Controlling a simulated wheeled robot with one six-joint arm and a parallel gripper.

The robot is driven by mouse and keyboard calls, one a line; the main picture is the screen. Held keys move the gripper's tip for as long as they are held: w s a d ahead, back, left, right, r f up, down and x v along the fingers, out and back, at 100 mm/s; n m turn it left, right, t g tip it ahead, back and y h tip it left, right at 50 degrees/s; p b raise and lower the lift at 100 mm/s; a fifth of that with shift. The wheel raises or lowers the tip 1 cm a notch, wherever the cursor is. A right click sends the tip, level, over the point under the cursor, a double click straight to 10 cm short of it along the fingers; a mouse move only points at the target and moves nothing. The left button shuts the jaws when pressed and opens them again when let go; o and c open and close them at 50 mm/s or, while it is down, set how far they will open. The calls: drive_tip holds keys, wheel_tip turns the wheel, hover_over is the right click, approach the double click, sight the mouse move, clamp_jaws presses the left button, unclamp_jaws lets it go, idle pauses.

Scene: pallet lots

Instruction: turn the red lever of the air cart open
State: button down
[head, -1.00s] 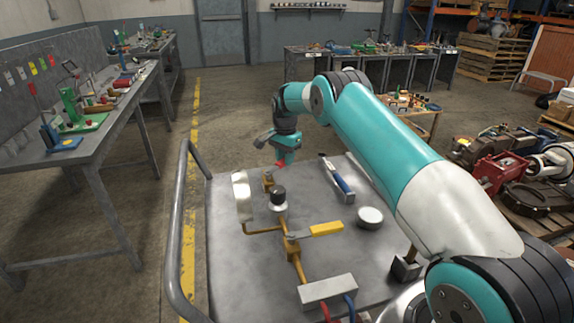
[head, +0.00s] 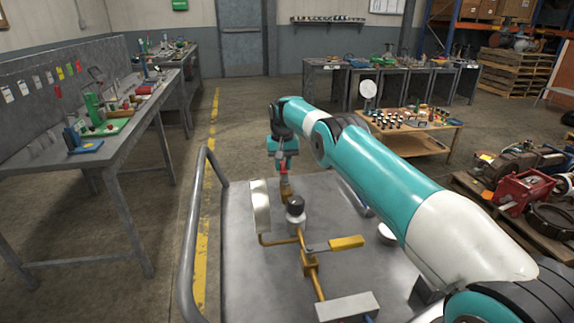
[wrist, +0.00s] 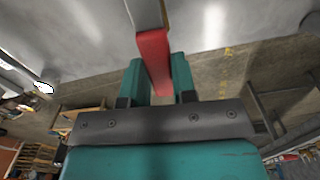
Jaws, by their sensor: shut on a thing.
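The air cart (head: 250,290) is a grey metal top with brass pipework in front of me. The red lever (head: 283,171) is at the far end of the pipe, on a brass valve (head: 286,188), and points away from me. My gripper (head: 283,160) is at the lever's outer end. In the wrist view, the teal fingers of my gripper (wrist: 157,75) stand on both sides of the red lever (wrist: 153,55) and are shut on it. The lever's bare metal part runs off the top of that view.
A yellow-handled lever (head: 347,242) sits nearer on the same pipe. A gauge (head: 261,207) seen edge-on and a black knob (head: 296,204) stand beside the pipe. The cart's rail (head: 190,240) runs along the left. A workbench (head: 110,140) stands farther left.

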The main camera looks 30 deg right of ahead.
drive_tip(key=shift+w+a+n, duration=0.15)
drive_tip(key=shift+a+n, duration=0.25)
drive_tip(key=shift+n, duration=0.1)
drive_tip(key=shift+r, duration=0.1)
drive_tip(key=c, duration=0.9)
unclamp_jaws()
wheel_tip(320, 180, up, 17)
drive_tip(key=p, duration=1)
drive_tip(key=shift+r+p, duration=0.2)
drive_tip(key=shift+p, duration=0.1)
drive_tip(key=shift+a, duration=0.1)
